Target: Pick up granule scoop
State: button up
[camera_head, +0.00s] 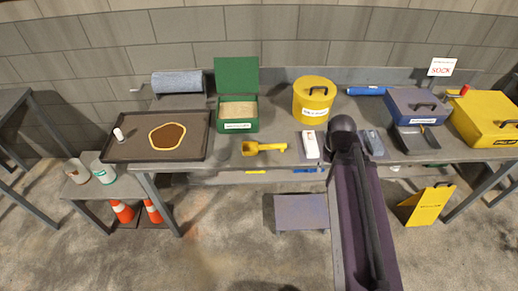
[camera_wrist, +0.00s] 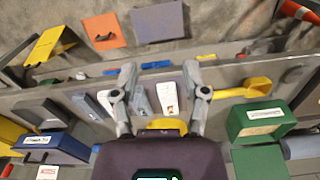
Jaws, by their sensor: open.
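The yellow granule scoop (camera_head: 262,148) lies near the front edge of the bench in the head view, its bowl to the left and its handle to the right. It also shows in the wrist view (camera_wrist: 250,89), right of my gripper, with its handle pointing toward the right finger. My gripper (camera_wrist: 157,70) is open and empty above the bench, its fingers spread. The scoop lies outside the fingers. In the head view my arm reaches over the bench right of the scoop, and the fingers cannot be made out.
A green box (camera_head: 238,112) stands behind the scoop, with a black tray (camera_head: 190,152) to its left. A white packet (camera_head: 310,145) lies between scoop and arm. A yellow tub (camera_head: 314,98) stands behind the packet. Bare bench surrounds the scoop.

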jog(key=w+a+f+n+b, duration=0.1)
jog(key=w+a+n, duration=0.2)
jog(key=w, duration=0.1)
jog(key=w+a+f+n+b, duration=0.1)
jog(key=w+a+n, duration=0.1)
jog(key=w+n, duration=0.1)
jog(key=w+a+f+n+t+b, duration=0.1)
jog(key=w+a+n, duration=0.2)
jog(key=w, duration=0.2)
jog(key=shift+w+a+n, duration=0.2)
jog(key=shift+a+n, duration=0.1)
jog(key=shift+n, duration=0.1)
jog(key=n+t+b, duration=0.1)
jog(key=n+b, duration=0.1)
jog(key=n, duration=0.8)
send_over(268, 145)
jog(key=s+d, duration=0.1)
jog(key=s, duration=0.1)
jog(key=shift+f, duration=0.95)
jog(key=shift+f, duration=0.15)
jog(key=f+b, duration=0.2)
jog(key=b, duration=0.1)
jog(key=w+f+b, duration=0.1)
jog(key=f+b, duration=0.1)
jog(key=f, duration=0.1)
jog(key=f+b, duration=0.3)
jog(key=shift+w+a+f+b, duration=0.1)
jog(key=shift+w+a+b, duration=0.05)
jog(key=shift+w+b, duration=0.15)
jog(key=shift+f, duration=0.1)
